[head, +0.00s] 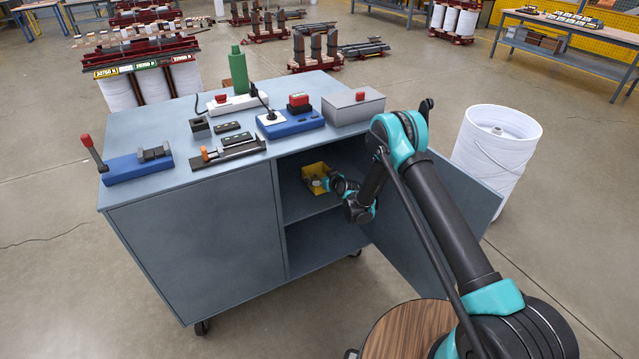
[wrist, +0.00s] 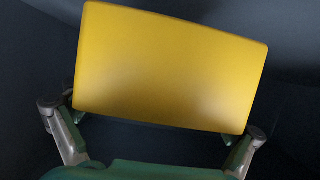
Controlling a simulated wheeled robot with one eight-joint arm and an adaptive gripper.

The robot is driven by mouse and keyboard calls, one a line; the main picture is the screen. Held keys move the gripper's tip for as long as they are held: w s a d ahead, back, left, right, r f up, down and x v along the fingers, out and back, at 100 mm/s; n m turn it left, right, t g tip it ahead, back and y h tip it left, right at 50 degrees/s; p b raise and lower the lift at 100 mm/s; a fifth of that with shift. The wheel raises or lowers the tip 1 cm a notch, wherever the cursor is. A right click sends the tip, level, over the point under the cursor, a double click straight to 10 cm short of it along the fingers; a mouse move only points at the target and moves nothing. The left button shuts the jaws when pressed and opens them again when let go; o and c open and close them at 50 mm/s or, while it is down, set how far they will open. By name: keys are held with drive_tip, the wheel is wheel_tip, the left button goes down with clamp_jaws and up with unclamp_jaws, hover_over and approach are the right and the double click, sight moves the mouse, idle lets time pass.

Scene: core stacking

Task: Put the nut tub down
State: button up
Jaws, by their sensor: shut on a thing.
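The nut tub (head: 312,170) is a small yellow open tub with grey contents, inside the open right-hand compartment of the grey-blue cabinet, at upper shelf level. I cannot tell whether its base touches the shelf (head: 312,208). My gripper (head: 330,182) reaches in from the right and is shut on the tub. In the wrist view the tub's plain yellow wall (wrist: 170,65) fills the middle, with one finger of my gripper (wrist: 155,130) at each lower side. The tub's underside is hidden.
The cabinet door (head: 450,215) stands open to the right, close to my arm. The cabinet top (head: 190,125) holds a grey box (head: 353,106), blue fixtures and a green bottle (head: 239,70). A white drum (head: 497,150) stands on the floor beyond the door.

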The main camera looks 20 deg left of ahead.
drive_tip(key=shift+f, duration=1.8)
drive_tip(key=o, duration=1)
drive_tip(key=shift+f, duration=0.1)
